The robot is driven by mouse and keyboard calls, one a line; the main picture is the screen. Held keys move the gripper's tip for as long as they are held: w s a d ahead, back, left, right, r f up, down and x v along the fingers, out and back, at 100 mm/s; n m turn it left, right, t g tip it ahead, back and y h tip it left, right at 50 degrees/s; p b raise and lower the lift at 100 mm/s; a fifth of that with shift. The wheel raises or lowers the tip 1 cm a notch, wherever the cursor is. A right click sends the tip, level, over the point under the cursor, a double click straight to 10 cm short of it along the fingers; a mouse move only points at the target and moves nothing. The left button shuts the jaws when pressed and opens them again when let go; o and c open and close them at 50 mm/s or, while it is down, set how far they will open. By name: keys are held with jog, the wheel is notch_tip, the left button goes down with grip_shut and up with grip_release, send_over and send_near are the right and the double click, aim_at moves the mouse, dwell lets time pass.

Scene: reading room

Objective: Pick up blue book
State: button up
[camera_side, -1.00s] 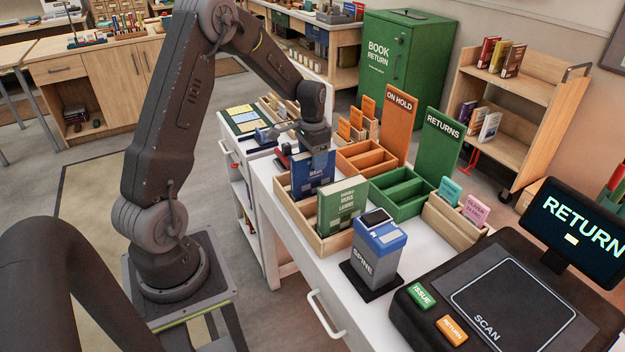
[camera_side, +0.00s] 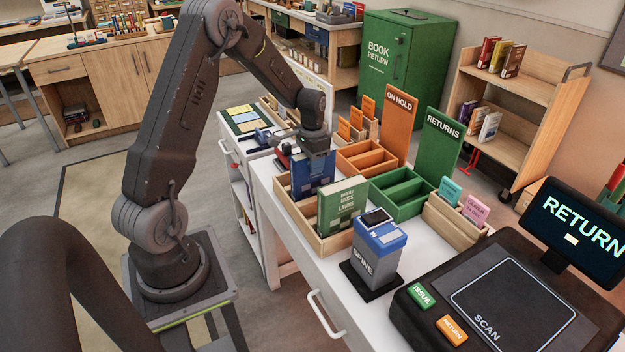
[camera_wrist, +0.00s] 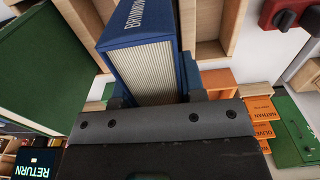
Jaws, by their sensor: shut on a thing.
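The blue book (camera_side: 312,178) stands upright in the wooden tray (camera_side: 305,226) on the white counter, beside the green book (camera_side: 343,204). My gripper (camera_side: 314,150) is over its top edge, shut on it. In the wrist view the blue book (camera_wrist: 148,60) sits between the two fingers of my gripper (camera_wrist: 157,98), its pale pages facing the camera. The green book (camera_wrist: 45,65) is to the left there, apart from the jaws. The lower part of the blue book is hidden in the side view by the tray's wall.
An orange tray (camera_side: 366,158) and a green tray (camera_side: 403,196) stand right of the wooden tray, with tall ON HOLD (camera_side: 398,120) and RETURNS (camera_side: 441,142) signs behind. A blue label device (camera_side: 376,246) stands in front. A scanner desk (camera_side: 505,300) fills the lower right.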

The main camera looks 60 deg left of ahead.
grip_shut()
jog(key=shift+r, duration=0.15)
